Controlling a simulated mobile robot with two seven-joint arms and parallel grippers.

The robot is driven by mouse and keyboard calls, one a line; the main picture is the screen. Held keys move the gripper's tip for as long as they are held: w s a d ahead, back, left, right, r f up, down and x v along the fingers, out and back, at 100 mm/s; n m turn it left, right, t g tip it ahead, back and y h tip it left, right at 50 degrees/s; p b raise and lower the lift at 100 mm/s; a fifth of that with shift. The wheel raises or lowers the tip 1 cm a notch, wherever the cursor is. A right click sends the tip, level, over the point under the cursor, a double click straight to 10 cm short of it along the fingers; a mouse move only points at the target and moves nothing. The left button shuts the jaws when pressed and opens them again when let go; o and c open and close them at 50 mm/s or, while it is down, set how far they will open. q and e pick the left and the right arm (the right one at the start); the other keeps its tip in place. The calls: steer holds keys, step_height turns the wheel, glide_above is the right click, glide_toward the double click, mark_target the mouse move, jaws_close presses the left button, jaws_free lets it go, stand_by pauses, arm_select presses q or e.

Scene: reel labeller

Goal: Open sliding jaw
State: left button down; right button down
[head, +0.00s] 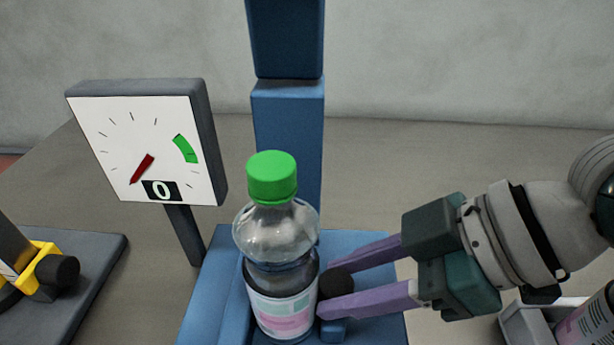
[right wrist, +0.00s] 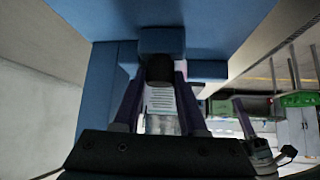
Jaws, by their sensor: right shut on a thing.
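A blue fixture (head: 208,300) with a tall blue column (head: 290,115) stands in the middle of the head view. A clear bottle (head: 276,237) with a green cap (head: 271,177) stands upright in it. The sliding jaw (head: 333,330) seems to be the small blue block right of the bottle, mostly hidden; its black knob (head: 337,284) points right. My right gripper (head: 328,292) is shut on this knob, its purple fingers on either side. The right wrist view shows the knob (right wrist: 159,68) between the fingertips.
A gauge (head: 150,150) left of the column reads 0, its red needle away from the green band. A yellow device (head: 38,262) on a dark plate sits at the far left. A grey tray (head: 520,328) with a labelled item stands at the lower right.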

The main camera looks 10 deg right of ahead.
arm_select(q)
steer(key=shift+a, duration=0.15)
stand_by(0.5)
steer(key=shift+a+f+b, duration=0.1)
steer(key=shift+f+b, duration=0.25)
arm_select(e)
steer(key=shift+s+d, duration=0.15)
steer(key=shift+d, duration=0.4)
steer(key=shift+s+d, duration=0.15)
steer(key=shift+d, duration=0.35)
steer(key=shift+s+d, duration=0.1)
steer(key=shift+d, duration=0.35)
steer(key=shift+r, duration=0.1)
steer(key=c, duration=0.9)
jaws_free()
arm_select(q)
steer(key=shift+d, duration=0.25)
arm_select(e)
steer(key=shift+o, duration=1.3)
steer(key=shift+d, duration=0.15)
steer(key=shift+o, duration=1)
